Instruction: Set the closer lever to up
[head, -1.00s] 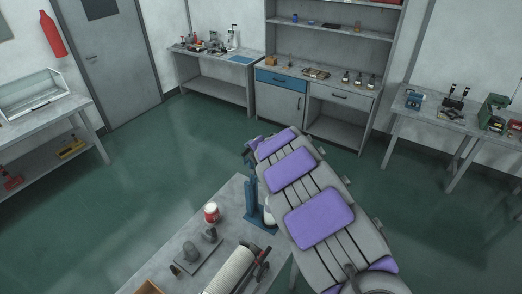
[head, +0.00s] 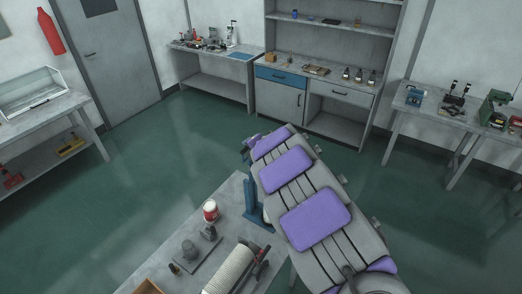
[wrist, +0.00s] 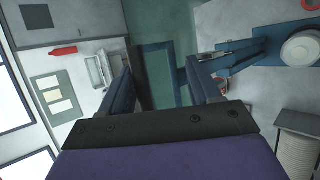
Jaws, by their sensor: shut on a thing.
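The closer (head: 250,203) is a blue upright device on the near grey table, partly hidden behind my arm in the head view. In the wrist view its blue frame (wrist: 240,55) runs in from the right, beside a round white part (wrist: 301,48). The closer lever (wrist: 187,76) appears as a blue bar between my fingers. My gripper (head: 249,148) is at the far end of my purple and grey arm, above the closer. The wrist view shows my gripper (wrist: 162,75) with its fingers around the lever; the exact contact is hard to see.
On the near table (head: 225,195) stand a red and white can (head: 210,211), a grey fixture (head: 190,250) and a pale ribbed roll (head: 230,270). Back benches and a shelf line the walls. The green floor (head: 150,160) between is clear.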

